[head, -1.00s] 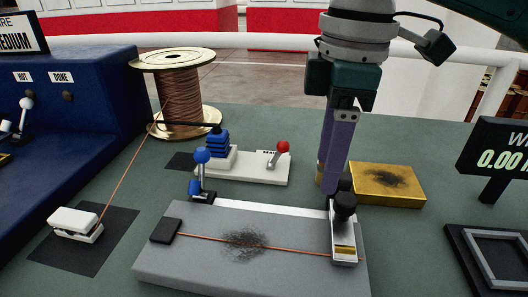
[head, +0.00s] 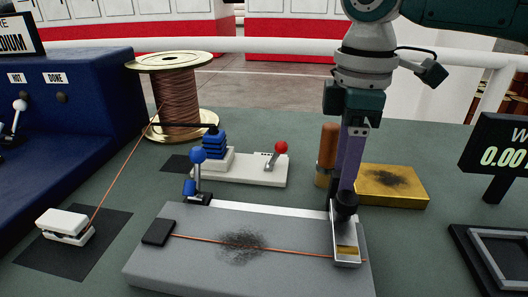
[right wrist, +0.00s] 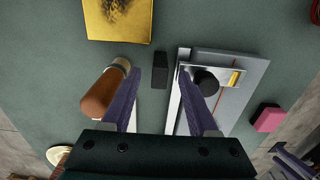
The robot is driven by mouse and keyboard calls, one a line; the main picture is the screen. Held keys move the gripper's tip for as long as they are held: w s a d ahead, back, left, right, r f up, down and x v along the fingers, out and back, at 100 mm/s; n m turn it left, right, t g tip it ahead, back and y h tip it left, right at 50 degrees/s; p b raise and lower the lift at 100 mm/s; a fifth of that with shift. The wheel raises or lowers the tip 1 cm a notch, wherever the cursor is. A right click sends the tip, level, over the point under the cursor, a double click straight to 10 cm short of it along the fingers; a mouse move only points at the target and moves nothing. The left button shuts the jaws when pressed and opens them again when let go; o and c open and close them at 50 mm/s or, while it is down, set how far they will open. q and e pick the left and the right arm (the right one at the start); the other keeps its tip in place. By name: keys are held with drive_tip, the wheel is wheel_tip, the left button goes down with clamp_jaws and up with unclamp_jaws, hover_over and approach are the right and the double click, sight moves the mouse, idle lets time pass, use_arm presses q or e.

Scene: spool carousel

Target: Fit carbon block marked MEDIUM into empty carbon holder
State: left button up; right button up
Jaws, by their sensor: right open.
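My right gripper (head: 346,184) points down over the table beside the right end of the grey board (head: 185,262). In the right wrist view its purple fingers (right wrist: 161,76) are open, and a small black block (right wrist: 160,70) shows between their tips. I cannot tell whether they touch it, and no marking on it is readable. A metal holder (head: 346,250) with a black knob (head: 346,204) and a brass piece sits at the board's right end. It also shows in the right wrist view (right wrist: 225,75), partly behind a finger.
A brown-handled tool (head: 328,148) stands upright close behind the right gripper. A gold plate (head: 408,190) with a dark smudge lies to the right. A white base (head: 255,172) with levers and a copper wire spool (head: 172,95) stand behind.

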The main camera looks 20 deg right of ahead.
drive_tip(key=shift+f, duration=0.4)
drive_tip(key=shift+c, duration=0.2)
clamp_jaws()
